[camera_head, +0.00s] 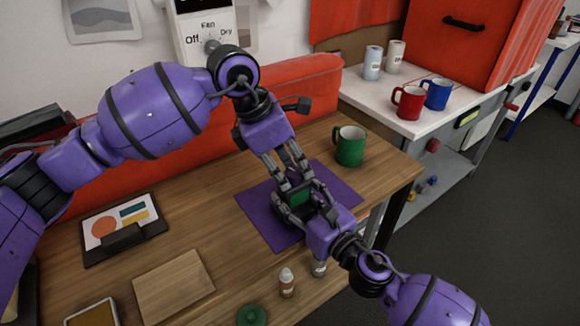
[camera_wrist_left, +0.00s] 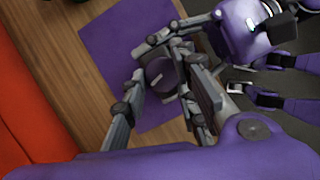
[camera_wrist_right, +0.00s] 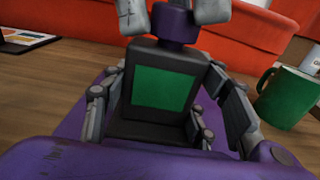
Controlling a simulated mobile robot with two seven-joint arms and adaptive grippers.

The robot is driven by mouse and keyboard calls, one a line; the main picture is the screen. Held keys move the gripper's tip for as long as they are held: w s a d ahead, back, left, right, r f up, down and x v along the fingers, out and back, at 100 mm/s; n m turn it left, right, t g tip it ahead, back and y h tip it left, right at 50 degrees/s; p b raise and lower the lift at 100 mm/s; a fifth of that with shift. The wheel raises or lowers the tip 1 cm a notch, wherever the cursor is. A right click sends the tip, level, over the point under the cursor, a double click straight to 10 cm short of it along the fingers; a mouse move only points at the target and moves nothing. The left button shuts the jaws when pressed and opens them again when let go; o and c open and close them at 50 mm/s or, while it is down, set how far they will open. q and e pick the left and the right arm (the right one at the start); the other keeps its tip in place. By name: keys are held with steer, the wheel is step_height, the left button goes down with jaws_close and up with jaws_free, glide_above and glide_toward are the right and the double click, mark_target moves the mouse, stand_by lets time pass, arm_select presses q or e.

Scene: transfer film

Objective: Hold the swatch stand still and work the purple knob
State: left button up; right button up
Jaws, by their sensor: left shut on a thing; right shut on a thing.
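The swatch stand (camera_head: 297,197) is a dark block with a green swatch on its face, standing on a purple mat (camera_head: 258,218). In the right wrist view the stand (camera_wrist_right: 165,80) is upright and fills the middle. The purple knob (camera_wrist_right: 174,27) sits on its top; in the left wrist view the knob (camera_wrist_left: 160,74) shows a pale mark. My left gripper (camera_head: 288,178) reaches down from above, its fingers shut on the knob. My right gripper (camera_head: 304,207) comes from the near right, with a finger on each side of the stand (camera_wrist_right: 155,112), shut on it.
A green mug (camera_head: 349,147) stands close behind the mat. A framed card (camera_head: 122,228), a wooden board (camera_head: 173,286), a small bottle (camera_head: 287,283) and a green disc (camera_head: 251,314) lie around the wooden table. A white bench (camera_head: 440,115) with mugs stands at the back right.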

arm_select(q)
steer(key=shift+w+a+m+g, duration=0.1)
steer(key=shift+w+m+g, duration=0.15)
steer(key=shift+m, duration=0.45)
steer(key=shift+w+a+m+g, duration=0.15)
steer(key=shift+m+g, duration=0.1)
steer(key=shift+m, duration=0.45)
arm_select(e)
steer(key=shift+s+a, duration=0.1)
arm_select(q)
steer(key=shift+d, duration=0.15)
steer(key=o, duration=1)
steer(key=shift+s+d, duration=0.1)
steer(key=v, duration=1.2)
steer(key=shift+a, duration=0.2)
arm_select(e)
steer(key=o, duration=1.5)
steer(key=shift+c, duration=0.2)
